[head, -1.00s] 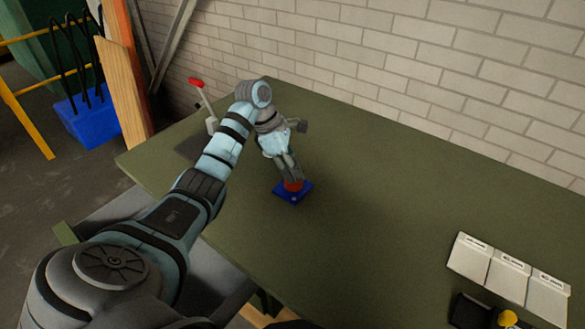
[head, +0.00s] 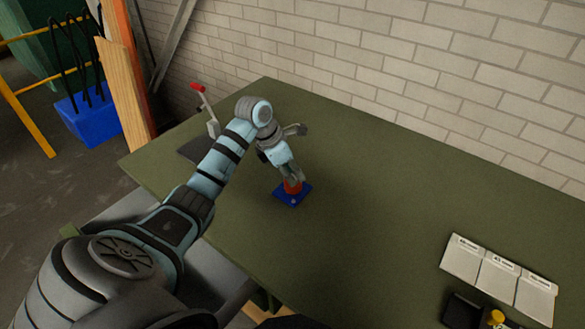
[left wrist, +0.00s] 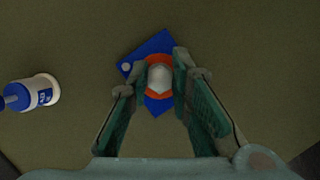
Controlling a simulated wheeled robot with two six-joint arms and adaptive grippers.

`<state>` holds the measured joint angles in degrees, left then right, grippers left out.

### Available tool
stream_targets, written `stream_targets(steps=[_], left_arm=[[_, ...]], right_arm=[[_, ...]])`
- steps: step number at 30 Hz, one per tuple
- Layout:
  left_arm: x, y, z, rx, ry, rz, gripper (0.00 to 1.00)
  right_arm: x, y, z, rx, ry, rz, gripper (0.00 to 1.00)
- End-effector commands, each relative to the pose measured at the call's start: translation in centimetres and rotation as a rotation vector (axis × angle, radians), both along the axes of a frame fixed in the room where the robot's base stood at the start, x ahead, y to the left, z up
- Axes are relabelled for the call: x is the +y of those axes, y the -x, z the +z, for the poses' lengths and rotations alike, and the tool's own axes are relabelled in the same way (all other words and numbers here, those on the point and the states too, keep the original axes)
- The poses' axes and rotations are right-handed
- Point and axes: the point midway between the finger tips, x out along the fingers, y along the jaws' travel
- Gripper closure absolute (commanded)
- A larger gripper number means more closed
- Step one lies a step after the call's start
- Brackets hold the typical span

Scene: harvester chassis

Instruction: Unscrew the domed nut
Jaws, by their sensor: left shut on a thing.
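The domed nut (left wrist: 160,77) is pale grey and sits between my left fingers in the left wrist view. An orange-red ring (left wrist: 149,61) is around it, on a blue base plate (left wrist: 158,104). In the head view the blue plate (head: 292,196) lies on the green table with the red part (head: 292,187) on it. My left gripper (head: 293,178) points down over this part and hides the nut there. In the left wrist view its fingertips (left wrist: 160,70) are closed on the nut from both sides. My right gripper is not in view.
A white and blue cylindrical thing (left wrist: 32,93) is left of the plate in the left wrist view. A red-handled lever device (head: 206,108) stands at the table's back left. White labelled trays (head: 497,275) lie at the right. The table's middle (head: 375,195) is clear.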

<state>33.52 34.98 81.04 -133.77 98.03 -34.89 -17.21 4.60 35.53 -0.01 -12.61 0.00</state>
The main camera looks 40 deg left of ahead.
Motion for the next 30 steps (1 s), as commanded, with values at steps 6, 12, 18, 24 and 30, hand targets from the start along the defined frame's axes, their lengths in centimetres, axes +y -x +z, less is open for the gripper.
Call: stream_targets(steps=[6,12,18,24,30], left_arm=[[0.0,0.0,-0.1,0.002,0.001,0.009,1.0],[0.0,0.0,0.0,0.002,0.0,0.039,1.0],[-0.1,0.1,0.2,0.002,0.0,0.165,1.0],[-0.1,0.1,0.2,0.003,0.0,0.303,1.0],[0.0,0.1,0.1,0.002,0.0,0.432,1.0]], right_arm=[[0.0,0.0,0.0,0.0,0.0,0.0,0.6],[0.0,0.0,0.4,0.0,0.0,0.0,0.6],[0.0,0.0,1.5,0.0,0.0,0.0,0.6],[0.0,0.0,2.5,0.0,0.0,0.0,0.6],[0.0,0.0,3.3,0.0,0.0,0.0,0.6]])
